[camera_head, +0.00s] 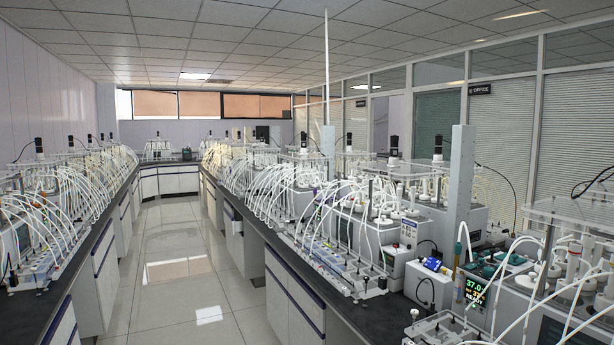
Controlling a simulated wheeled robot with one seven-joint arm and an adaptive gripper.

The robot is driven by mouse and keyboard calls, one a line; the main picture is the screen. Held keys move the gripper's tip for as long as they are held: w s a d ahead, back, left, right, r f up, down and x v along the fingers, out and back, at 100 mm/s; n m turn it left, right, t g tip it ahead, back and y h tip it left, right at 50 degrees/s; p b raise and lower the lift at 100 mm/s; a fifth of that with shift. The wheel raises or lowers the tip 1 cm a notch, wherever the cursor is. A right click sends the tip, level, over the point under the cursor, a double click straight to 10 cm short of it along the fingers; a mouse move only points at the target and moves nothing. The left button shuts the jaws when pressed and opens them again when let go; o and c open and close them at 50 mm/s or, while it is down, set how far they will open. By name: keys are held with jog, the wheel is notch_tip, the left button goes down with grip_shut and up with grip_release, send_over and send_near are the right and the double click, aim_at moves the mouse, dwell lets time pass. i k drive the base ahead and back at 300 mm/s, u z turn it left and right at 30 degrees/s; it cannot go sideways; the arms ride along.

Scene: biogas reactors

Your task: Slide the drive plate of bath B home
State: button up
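Several water baths with clear plates over bottles, white tubes and black motors stand along the benches. No lettering that marks bath B is readable, so I cannot tell which one it is. The nearest bath (507,290) is at the lower right, cut off by the frame edge. A clear plate (572,212) lies above its bottles. Another bath (352,232) stands behind it on the same bench, with a small label on its front right. Whether any plate is fully seated cannot be told from here. My gripper is not in view.
A black-topped bench (395,314) runs along the right, crowded with looping white tubes. A controller with a green display (475,291) and a small blue device (432,264) stand there. Another crowded bench (34,306) runs along the left. The tiled aisle (178,270) between them is clear.

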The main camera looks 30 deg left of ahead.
aim_at(391, 157)
jog(key=u, duration=1.3)
jog(key=i, duration=1.25)
jog(key=z, duration=0.25)
